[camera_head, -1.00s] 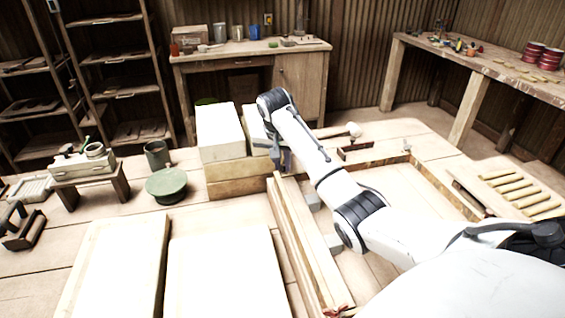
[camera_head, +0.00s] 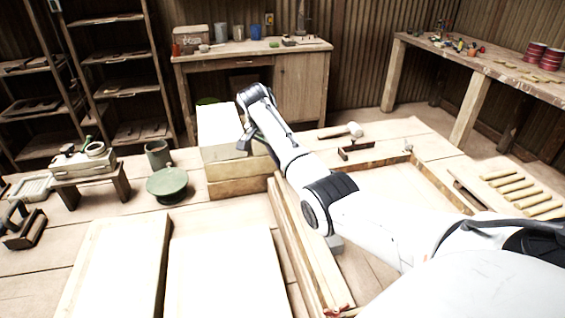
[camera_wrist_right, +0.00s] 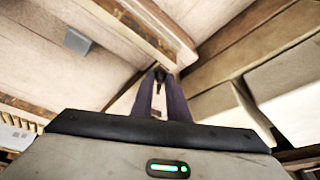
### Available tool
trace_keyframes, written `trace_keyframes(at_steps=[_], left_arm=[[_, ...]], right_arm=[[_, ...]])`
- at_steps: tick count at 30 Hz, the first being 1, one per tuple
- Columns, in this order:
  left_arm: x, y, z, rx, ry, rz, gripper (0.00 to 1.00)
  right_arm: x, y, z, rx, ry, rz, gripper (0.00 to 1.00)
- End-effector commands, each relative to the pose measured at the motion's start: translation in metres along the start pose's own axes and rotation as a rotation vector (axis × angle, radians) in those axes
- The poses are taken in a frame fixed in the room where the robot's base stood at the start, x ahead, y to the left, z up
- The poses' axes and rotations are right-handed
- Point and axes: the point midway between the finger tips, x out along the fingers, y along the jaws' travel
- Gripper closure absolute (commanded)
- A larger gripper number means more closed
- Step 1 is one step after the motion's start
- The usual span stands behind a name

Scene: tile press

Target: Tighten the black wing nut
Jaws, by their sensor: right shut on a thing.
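My right arm reaches across from the right in the head view, and its gripper (camera_head: 245,143) is over the near edge of the stacked wooden blocks. In the right wrist view the gripper's two fingers (camera_wrist_right: 161,85) are close together and closed on a small dark thing (camera_wrist_right: 160,74), which looks like the black wing nut. It is at the end of a long wooden beam (camera_wrist_right: 140,25). The fingers hide most of the nut, and I cannot tell how tight it is. In the head view the wing nut is not visible. My left gripper is not in view.
The long wooden press beams (camera_head: 296,240) run beside two pale slabs (camera_head: 226,275). A small red thing (camera_head: 341,308) is at their near end. A mallet (camera_head: 345,131) lies behind my arm.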

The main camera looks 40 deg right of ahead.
Motion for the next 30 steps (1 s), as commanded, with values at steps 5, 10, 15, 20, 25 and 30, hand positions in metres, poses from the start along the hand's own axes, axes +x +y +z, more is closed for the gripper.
trace_keyframes(at_steps=[5, 10, 15, 20, 25, 30], left_arm=[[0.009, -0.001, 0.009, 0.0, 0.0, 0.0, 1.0], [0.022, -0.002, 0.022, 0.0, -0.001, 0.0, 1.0], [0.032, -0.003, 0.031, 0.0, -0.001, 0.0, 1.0], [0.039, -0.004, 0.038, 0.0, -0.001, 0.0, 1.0], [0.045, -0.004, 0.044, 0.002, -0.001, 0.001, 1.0], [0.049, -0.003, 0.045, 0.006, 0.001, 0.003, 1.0]], right_arm=[[0.002, -0.003, 0.002, 0.156, -0.003, 0.063, 1.0], [0.003, -0.004, 0.001, 0.264, -0.001, 0.106, 1.0], [0.003, -0.004, 0.001, 0.32, -0.001, 0.129, 1.0], [0.003, -0.004, 0.0, 0.357, -0.001, 0.146, 1.0], [0.002, -0.005, 0.0, 0.389, -0.001, 0.158, 1.0], [0.001, -0.004, -0.001, 0.41, -0.002, 0.168, 1.0]])
